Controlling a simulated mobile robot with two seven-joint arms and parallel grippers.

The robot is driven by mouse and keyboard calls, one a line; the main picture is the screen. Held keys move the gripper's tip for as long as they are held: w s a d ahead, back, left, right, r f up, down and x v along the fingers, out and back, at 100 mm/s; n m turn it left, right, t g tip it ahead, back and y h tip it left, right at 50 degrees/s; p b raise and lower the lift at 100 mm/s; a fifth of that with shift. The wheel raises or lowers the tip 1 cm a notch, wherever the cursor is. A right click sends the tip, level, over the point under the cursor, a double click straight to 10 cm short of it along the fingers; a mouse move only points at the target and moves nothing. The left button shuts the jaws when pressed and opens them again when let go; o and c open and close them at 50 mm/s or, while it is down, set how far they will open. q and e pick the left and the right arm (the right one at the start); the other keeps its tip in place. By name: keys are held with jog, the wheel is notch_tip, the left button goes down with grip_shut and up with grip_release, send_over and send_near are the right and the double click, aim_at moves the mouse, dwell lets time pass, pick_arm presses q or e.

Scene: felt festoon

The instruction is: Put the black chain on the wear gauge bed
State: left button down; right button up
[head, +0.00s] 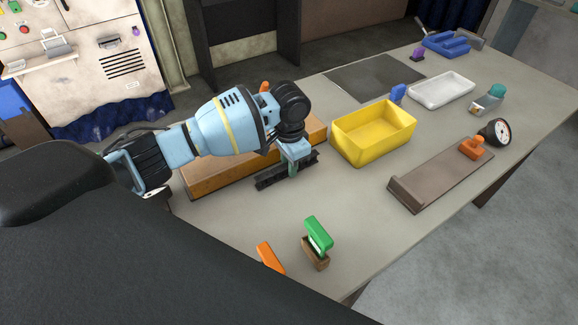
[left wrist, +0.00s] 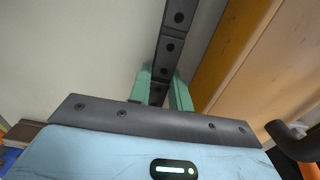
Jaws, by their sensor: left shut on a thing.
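The black chain (head: 267,183) is a straight dark bar of links beside the wooden block, at or just above the table; I cannot tell if it touches. My left gripper (head: 292,168) comes down over its middle and is shut on it. In the left wrist view the green fingers (left wrist: 166,90) sit on either side of the chain (left wrist: 174,45), which runs up out of the picture. The wear gauge bed (head: 428,187) is a long brown plate with a raised near end, an orange block (head: 472,148) and a round dial (head: 495,132) at its far end. My right gripper is out of view.
A long wooden block (head: 215,175) lies close behind the chain. A green-handled brush (head: 317,240) and an orange-handled thing (head: 269,257) are nearer. The table is clear in front of the bin.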

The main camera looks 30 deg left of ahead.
pick_arm(q)
notch_tip(320, 180, up, 3)
jog(key=shift+w+f, duration=0.1)
jog(key=shift+f, duration=0.1)
jog(key=d, duration=0.5)
jog(key=s+d+r, duration=0.1)
jog(key=d, duration=1)
jog(key=shift+s+r+b, duration=0.3)
jog(key=shift+s, duration=0.05)
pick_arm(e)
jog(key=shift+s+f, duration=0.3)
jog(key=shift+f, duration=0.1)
